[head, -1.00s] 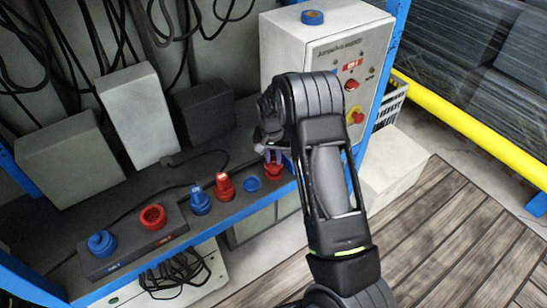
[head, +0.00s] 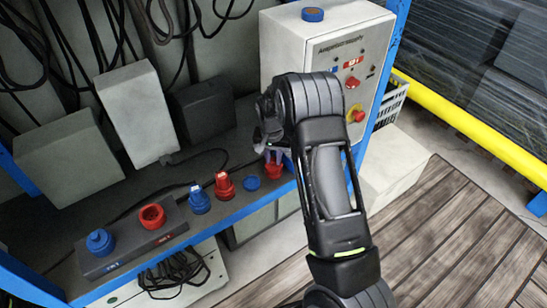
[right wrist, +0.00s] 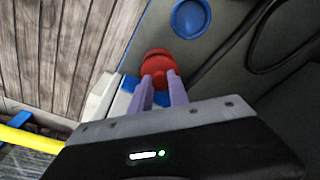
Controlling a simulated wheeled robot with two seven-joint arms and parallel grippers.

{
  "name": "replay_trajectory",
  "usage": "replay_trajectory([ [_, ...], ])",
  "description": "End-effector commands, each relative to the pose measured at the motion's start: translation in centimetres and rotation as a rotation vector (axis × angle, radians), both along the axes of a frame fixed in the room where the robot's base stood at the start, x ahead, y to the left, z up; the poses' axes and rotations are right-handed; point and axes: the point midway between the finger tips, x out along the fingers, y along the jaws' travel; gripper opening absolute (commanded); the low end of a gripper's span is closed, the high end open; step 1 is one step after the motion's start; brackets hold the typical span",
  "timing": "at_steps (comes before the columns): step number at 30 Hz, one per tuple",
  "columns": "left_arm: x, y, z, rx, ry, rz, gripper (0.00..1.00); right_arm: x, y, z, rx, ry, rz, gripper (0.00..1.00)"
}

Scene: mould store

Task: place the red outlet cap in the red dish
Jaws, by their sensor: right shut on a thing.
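My right gripper (head: 273,160) is low over the shelf, to the right of a flat blue dish (head: 251,183). In the right wrist view its two lavender fingers (right wrist: 159,80) are shut on the red outlet cap (right wrist: 160,67). The cap also shows as red below the fingers in the head view (head: 274,172). The red dish cannot be told apart from the cap, and I cannot tell whether the cap rests on it. The red outlet (head: 152,217) on the dark block is open. My left gripper is out of view.
A blue plug (head: 200,201) and a red plug (head: 225,186) stand left of the blue dish. The dark block (head: 132,247) also has a blue-capped outlet (head: 100,242). A control box (head: 320,50) stands behind my right arm. The shelf has a blue front edge (head: 236,213).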

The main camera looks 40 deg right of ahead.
Motion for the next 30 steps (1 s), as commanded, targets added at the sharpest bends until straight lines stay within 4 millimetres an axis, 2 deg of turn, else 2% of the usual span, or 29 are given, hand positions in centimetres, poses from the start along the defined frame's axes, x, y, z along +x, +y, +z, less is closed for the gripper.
replay_trajectory([
  [30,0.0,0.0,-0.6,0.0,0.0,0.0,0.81,0.01,-0.01,-0.52,0.0,0.0,0.0,0.0],
])
